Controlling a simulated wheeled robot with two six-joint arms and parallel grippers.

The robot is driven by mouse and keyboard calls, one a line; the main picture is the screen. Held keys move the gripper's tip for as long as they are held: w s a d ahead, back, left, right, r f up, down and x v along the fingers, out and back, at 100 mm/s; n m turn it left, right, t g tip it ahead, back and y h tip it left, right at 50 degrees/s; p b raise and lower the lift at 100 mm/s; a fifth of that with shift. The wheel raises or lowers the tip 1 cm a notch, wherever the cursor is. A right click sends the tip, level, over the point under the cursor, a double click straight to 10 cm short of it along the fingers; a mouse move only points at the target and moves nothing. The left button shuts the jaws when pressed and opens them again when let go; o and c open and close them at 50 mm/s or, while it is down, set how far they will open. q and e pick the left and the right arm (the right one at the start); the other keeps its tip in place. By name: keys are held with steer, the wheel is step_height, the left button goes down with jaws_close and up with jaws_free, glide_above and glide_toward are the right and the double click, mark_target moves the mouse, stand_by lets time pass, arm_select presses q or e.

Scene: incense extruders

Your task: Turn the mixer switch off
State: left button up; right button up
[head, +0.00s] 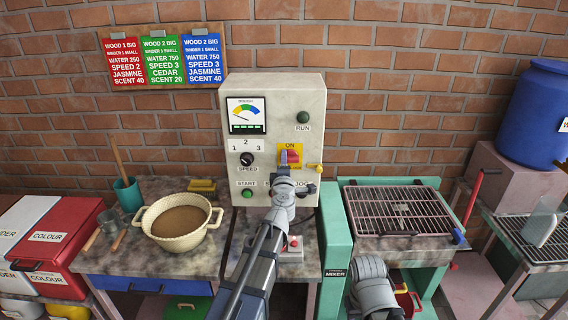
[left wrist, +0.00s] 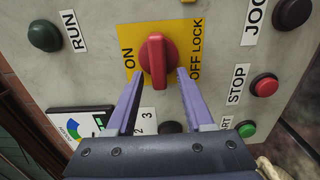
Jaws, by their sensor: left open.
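The mixer switch is a red rotary knob (head: 290,157) on a yellow plate, on the front of a pale control box (head: 275,100). In the left wrist view the red knob (left wrist: 153,60) sits between the labels ON and OFF LOCK. Its grip bar runs between the two labels, roughly in line with my fingers. My left gripper (left wrist: 159,74) is open, one finger on either side of the knob's near end. I cannot tell whether either finger touches it. In the head view my left gripper (head: 285,172) is just below the knob, and my wrist partly covers it.
Around the switch are a green RUN button (head: 303,117), a black SPEED dial (head: 247,159), a green START button (head: 247,194) and a red STOP button (left wrist: 264,85). A bowl of brown powder (head: 180,222) stands left; a grilled tray (head: 400,210) is at the right.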

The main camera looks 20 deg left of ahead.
arm_select(q)
steer(key=v, duration=0.8)
steer(key=shift+w, duration=0.1)
